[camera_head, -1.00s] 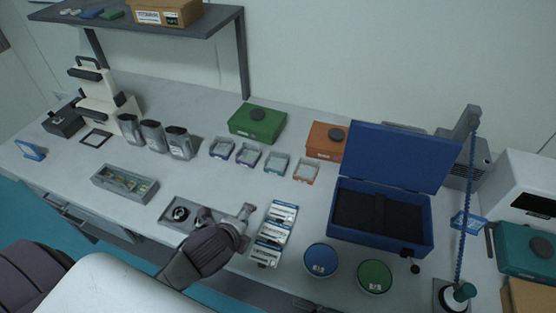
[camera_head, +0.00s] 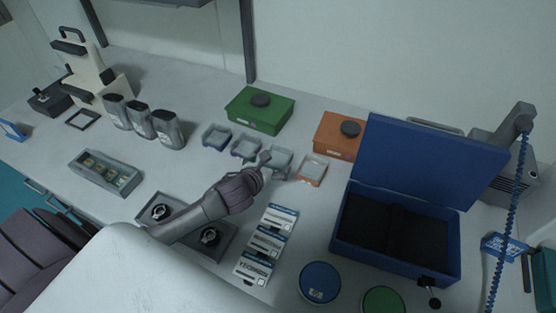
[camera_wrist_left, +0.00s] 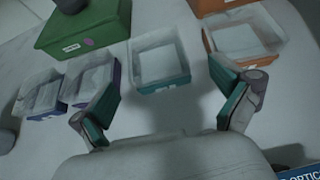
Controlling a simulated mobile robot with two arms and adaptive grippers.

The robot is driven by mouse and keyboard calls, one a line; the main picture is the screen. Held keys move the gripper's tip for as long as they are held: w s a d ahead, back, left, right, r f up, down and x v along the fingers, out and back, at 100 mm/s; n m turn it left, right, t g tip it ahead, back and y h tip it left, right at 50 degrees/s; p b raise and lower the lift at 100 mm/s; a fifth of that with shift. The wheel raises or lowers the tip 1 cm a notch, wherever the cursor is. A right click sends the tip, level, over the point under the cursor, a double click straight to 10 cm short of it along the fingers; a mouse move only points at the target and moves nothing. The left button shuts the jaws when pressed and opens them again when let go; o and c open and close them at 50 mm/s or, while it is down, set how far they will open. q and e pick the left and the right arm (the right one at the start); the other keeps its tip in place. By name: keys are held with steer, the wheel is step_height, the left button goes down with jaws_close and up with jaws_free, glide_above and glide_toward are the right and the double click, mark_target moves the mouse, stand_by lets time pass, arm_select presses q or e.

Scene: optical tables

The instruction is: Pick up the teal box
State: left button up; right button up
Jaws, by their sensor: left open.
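The small teal box (camera_head: 282,155) is a clear-topped, open tray with a teal lower body, third in a row of small boxes on the table. In the left wrist view the teal box (camera_wrist_left: 160,76) lies upright just beyond my fingers, centred between them. My left gripper (camera_head: 267,168) is open and low over the table, at the near side of the teal box and partly covering it in the head view. In the left wrist view my left gripper (camera_wrist_left: 162,115) has its fingers spread with nothing between them. My right gripper is out of view.
A purple box (camera_head: 245,146) sits left of the teal box, an orange one (camera_head: 312,170) right. A green box (camera_head: 260,110) and a larger orange box (camera_head: 335,140) stand behind. White labelled packs (camera_head: 266,243) lie in front. A blue case (camera_head: 400,230) stands open at right.

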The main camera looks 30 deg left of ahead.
mark_target(275, 159)
arm_select(q)
steer(key=x, duration=0.3)
steer(key=shift+w+a, duration=0.1)
steer(key=p+x, duration=0.1)
steer(key=x, duration=0.2)
steer(key=shift+w+a+f, duration=0.15)
steer(key=shift+f, duration=0.05)
steer(key=shift+w+f, duration=0.2)
steer(key=shift+w, duration=0.05)
steer(key=c, duration=1.1)
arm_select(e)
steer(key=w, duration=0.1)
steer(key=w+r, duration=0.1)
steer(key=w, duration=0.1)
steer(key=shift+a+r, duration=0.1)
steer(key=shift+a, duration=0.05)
